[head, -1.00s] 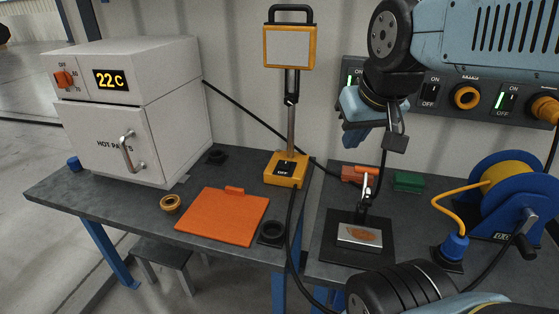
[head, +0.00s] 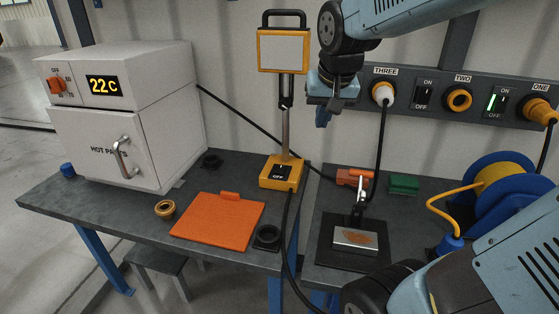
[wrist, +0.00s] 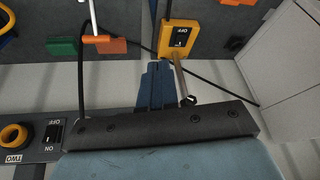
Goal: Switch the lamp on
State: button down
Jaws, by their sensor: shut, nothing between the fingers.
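The yellow lamp stands at the back of the left bench, with its pale, unlit-looking panel (head: 283,50) on a post. Its yellow base (head: 281,172) has a black switch (head: 282,173) with OFF showing. The base also appears inverted in the wrist view (wrist: 180,40). My gripper (head: 321,119) is shut and empty, pointing down in the air right of the lamp post and above base height. In the wrist view its blue fingers (wrist: 155,80) are together, beside the lamp post and apart from the switch.
A wall panel has socket THREE (head: 383,94) with a white plug, empty socket TWO (head: 459,100), and a green-lit switch (head: 497,103) by ONE. A cable reel (head: 490,205), clamp plate (head: 355,241), orange board (head: 218,221) and white oven (head: 105,150) occupy the benches.

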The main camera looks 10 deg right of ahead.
jog(key=w+a+f+m, duration=0.1)
jog(key=w+f, duration=0.3)
jog(key=w, duration=0.3)
jog(key=w+a+f+m+h, duration=0.1)
jog(key=w+a+f, duration=0.1)
jog(key=w+f, duration=0.3)
jog(key=w+a+f+m+g, duration=0.1)
jog(key=w+f, duration=0.3)
jog(key=w, duration=0.6)
jog(key=shift+w+a+f+h, duration=0.15)
jog(key=shift+a+f+h, duration=0.15)
jog(key=shift+a, duration=0.25)
